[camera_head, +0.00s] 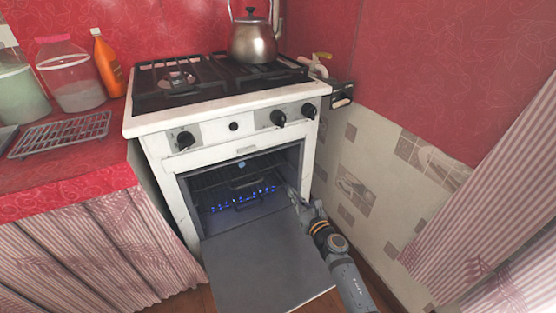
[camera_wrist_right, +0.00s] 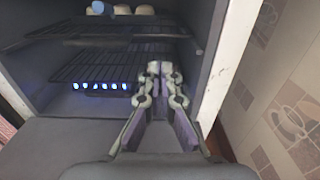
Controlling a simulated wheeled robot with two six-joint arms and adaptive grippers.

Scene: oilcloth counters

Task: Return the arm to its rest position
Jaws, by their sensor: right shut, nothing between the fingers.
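My right arm (camera_head: 339,255) comes in from the lower right in the head view. Its gripper (camera_head: 294,196) is at the right side of the open oven, above the lowered oven door (camera_head: 265,265). In the right wrist view the gripper (camera_wrist_right: 160,70) is shut and empty, its fingertips pointing into the oven cavity in front of the wire racks (camera_wrist_right: 100,68). My left gripper is not in view.
The white stove (camera_head: 215,133) carries a kettle (camera_head: 253,42) on top. Blue flames (camera_head: 243,198) show inside the oven. A tiled wall (camera_head: 370,185) stands close to the right. Jars, an orange bottle (camera_head: 107,65) and a wire rack (camera_head: 62,135) are on the left counter.

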